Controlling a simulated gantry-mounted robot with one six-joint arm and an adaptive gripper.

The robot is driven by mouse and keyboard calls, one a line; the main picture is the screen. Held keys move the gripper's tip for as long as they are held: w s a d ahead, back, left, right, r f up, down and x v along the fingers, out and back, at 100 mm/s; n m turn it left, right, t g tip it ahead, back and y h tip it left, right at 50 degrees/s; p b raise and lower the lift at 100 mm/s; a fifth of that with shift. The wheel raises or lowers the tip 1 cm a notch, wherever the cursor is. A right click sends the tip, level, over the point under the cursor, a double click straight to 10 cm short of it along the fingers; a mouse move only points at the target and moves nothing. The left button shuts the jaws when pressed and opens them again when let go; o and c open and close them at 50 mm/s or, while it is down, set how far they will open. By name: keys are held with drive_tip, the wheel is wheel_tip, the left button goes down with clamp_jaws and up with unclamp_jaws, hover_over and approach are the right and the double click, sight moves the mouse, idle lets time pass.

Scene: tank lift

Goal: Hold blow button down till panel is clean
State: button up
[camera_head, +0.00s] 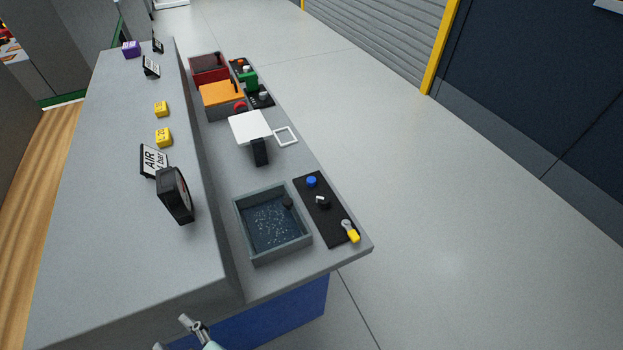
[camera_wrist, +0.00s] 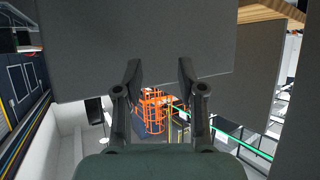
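The black control panel (camera_head: 328,212) lies at the near right of the bench in the head view. It carries a blue button (camera_head: 311,181), a knob (camera_head: 322,202) and a yellow-handled lever (camera_head: 350,232). Left of it is a grey tray (camera_head: 240,222) with a dark floor covered in pale specks (camera_head: 270,226). Which control is the blow button cannot be told from labels. My gripper (camera_wrist: 158,72) shows in the wrist view with its two fingers apart and nothing between them. It is away from the panel and points toward a plain grey surface.
A dark round gauge (camera_head: 174,195) and an AIR sign (camera_head: 153,161) stand on the raised ledge left of the tray. A white plate (camera_head: 250,127), an orange box (camera_head: 221,99) and a red bin (camera_head: 209,69) sit farther back. The floor right of the bench is clear.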

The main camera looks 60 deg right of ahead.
clamp_jaws()
idle(1.1)
